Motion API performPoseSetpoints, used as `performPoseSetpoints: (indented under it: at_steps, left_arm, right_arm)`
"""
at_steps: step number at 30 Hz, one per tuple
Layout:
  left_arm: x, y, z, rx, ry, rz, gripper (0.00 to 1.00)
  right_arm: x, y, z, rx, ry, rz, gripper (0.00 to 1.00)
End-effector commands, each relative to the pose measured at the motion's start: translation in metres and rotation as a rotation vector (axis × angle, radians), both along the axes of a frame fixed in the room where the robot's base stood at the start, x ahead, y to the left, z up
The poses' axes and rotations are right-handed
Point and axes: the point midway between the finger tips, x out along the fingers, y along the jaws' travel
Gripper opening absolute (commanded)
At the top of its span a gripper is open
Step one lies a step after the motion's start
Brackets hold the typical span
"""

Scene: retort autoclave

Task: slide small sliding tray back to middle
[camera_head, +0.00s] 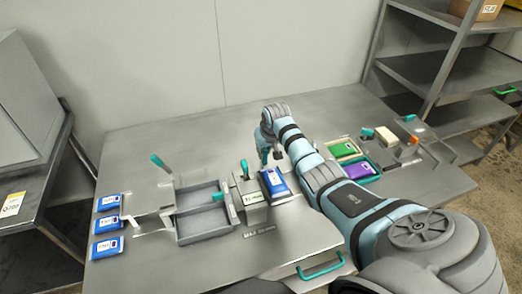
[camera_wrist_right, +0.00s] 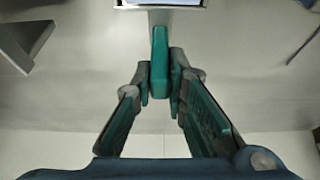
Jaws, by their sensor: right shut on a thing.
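My right gripper (camera_head: 266,157) points down over the middle of the table, just behind a blue pouch (camera_head: 273,182). In the right wrist view the gripper (camera_wrist_right: 160,92) is shut on an upright teal handle (camera_wrist_right: 160,60). A pale plate edge (camera_wrist_right: 160,15) lies just beyond that handle, with part of a pouch on it at the top of the view. I take this plate for the small sliding tray; the pouch and my arm hide most of it in the head view. My left gripper is not in view.
A grey two-compartment tray (camera_head: 179,211) stands left of the pouch, with three blue pouches (camera_head: 108,222) farther left. Green (camera_head: 343,149) and purple (camera_head: 360,169) pouches lie right of my arm. Another teal handle (camera_head: 244,169) stands beside my gripper. The back of the table is clear.

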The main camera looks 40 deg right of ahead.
Motion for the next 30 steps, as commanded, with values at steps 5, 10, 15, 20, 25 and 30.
performPoseSetpoints:
  at_steps: [5, 10, 15, 20, 25, 30]
  left_arm:
    - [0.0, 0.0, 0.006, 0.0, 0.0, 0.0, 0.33]
    - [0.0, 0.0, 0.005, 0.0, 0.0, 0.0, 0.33]
    - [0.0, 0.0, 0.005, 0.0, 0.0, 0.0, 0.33]
    - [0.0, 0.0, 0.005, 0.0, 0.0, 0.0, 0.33]
    - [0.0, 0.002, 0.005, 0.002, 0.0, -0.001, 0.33]
    - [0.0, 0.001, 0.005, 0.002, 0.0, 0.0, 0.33]
  right_arm:
    - [-0.009, -0.024, 0.002, -0.002, 0.0, -0.003, 0.0]
    - [-0.008, -0.025, 0.001, -0.002, -0.001, -0.002, 0.0]
    - [-0.008, -0.025, 0.001, -0.002, -0.001, -0.002, 0.27]
    - [-0.008, -0.024, 0.001, -0.002, -0.001, -0.002, 0.33]
    - [-0.009, -0.024, 0.002, -0.002, 0.0, -0.002, 0.33]
    - [-0.015, -0.023, 0.019, -0.004, -0.004, -0.002, 0.33]
